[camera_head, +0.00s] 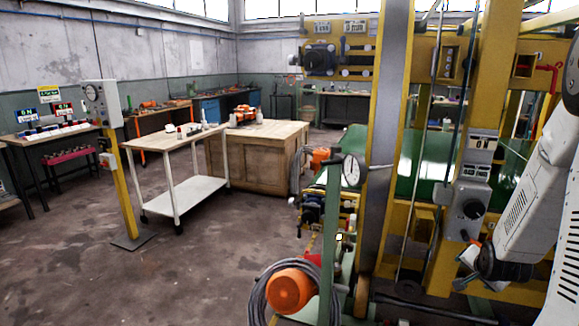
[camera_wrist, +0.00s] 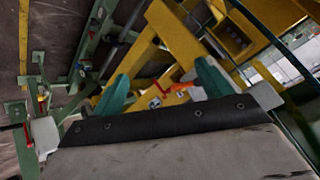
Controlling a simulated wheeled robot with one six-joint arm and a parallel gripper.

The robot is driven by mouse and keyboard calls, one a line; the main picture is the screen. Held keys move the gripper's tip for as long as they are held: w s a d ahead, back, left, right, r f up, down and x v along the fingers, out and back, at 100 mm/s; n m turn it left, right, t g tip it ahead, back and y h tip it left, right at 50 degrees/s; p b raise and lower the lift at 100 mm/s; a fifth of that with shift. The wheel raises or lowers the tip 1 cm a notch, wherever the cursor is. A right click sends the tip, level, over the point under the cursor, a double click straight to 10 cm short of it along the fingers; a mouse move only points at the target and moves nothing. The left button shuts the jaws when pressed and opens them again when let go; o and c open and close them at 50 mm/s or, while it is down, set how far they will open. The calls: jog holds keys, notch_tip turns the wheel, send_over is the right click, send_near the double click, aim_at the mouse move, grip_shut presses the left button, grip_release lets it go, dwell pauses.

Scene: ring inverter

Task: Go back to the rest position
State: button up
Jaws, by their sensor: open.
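My gripper (camera_wrist: 162,86) shows in the wrist view with two teal fingers set well apart. It is open, and nothing is held between the fingers. Beyond them are yellow machine beams (camera_wrist: 180,115) and a small red part. In the head view my white arm reaches down from the right edge. My gripper (camera_head: 467,270) is at its lower end, in front of the yellow machine (camera_head: 440,275) and below the grey control box with a dial (camera_head: 472,208). The fingertips are small and partly unclear there.
A green post with a round gauge (camera_head: 351,171) and an orange motor (camera_head: 290,290) with coiled cable stand left of the arm. A wooden cabinet (camera_head: 270,155), a white trolley (camera_head: 185,197) and a yellow gauge post (camera_head: 122,190) stand farther back.

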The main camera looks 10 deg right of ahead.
jog(key=s+a+r+n+g+y, duration=0.1)
jog(key=s+a+r+n+g, duration=0.1)
jog(key=s+a+r+n, duration=0.2)
jog(key=s+a+r+n+g+y, duration=0.2)
jog(key=s+a+r+n, duration=0.3)
jog(key=s+a+r, duration=0.5)
jog(key=s+a+r+n+g+y, duration=0.1)
jog(key=s+a+r+n, duration=0.4)
jog(key=a, duration=1.6)
jog(key=s+r+y, duration=0.1)
jog(key=s+r, duration=0.1)
jog(key=s, duration=0.1)
jog(key=shift+r+g, duration=0.2)
jog(key=shift+g, duration=0.2)
jog(key=shift+s+a, duration=0.1)
